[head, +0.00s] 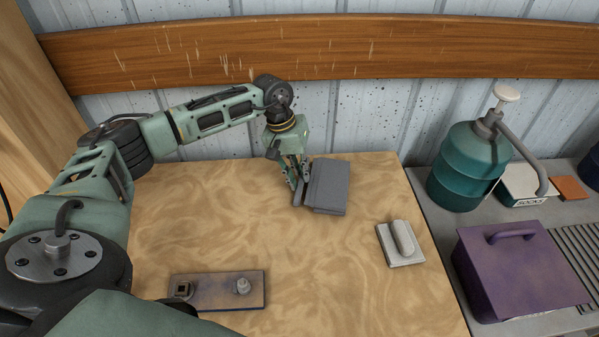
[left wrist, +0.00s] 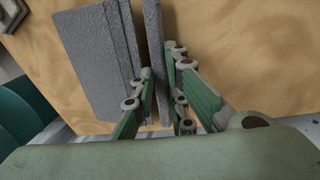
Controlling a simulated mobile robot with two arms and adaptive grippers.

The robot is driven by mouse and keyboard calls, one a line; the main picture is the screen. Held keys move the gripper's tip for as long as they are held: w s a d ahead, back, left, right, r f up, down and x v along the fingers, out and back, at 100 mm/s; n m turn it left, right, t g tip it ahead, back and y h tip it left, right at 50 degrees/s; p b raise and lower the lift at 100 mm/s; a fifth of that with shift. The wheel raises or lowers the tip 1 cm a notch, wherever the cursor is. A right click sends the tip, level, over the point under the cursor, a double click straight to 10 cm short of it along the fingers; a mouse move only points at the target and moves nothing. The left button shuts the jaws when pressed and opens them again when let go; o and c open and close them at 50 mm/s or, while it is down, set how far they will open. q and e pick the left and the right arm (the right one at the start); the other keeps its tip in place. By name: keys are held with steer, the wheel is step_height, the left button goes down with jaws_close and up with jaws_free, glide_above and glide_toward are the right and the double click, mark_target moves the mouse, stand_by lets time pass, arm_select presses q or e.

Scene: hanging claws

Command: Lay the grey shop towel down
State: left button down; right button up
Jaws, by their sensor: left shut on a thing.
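The grey shop towel (head: 330,187) is a folded, rough grey cloth near the back middle of the wooden board. My left gripper (head: 299,192) comes down at its left edge and is shut on a layer of it. In the left wrist view the towel (left wrist: 90,60) shows as a layered grey slab, with one strip (left wrist: 153,50) between the fingers (left wrist: 158,95). Whether the towel's underside touches the board cannot be told. My right gripper is not in view.
The wooden board (head: 210,220) has wide free room left and front of the towel. Beyond stand a teal pump can (head: 468,165) and a purple box (head: 520,270).

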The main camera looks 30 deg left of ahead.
arm_select(q)
steer(key=shift+f, duration=0.3)
steer(key=c, duration=1.7)
jaws_free()
steer(key=shift+o, duration=0.2)
steer(key=shift+r, duration=0.1)
steer(key=p+v, duration=0.2)
steer(key=v, duration=0.4)
steer(key=shift+r, duration=0.45)
steer(key=shift+d+r, duration=0.1)
steer(key=shift+d+p+v, duration=0.2)
steer(key=shift+p+v, duration=0.3)
steer(key=shift+v, duration=0.45)
steer(key=shift+d+p+v, duration=0.2)
steer(key=shift+p+v, duration=0.25)
steer(key=shift+v, duration=0.5)
steer(key=shift+w+r, duration=0.1)
steer(key=shift+w, duration=0.1)
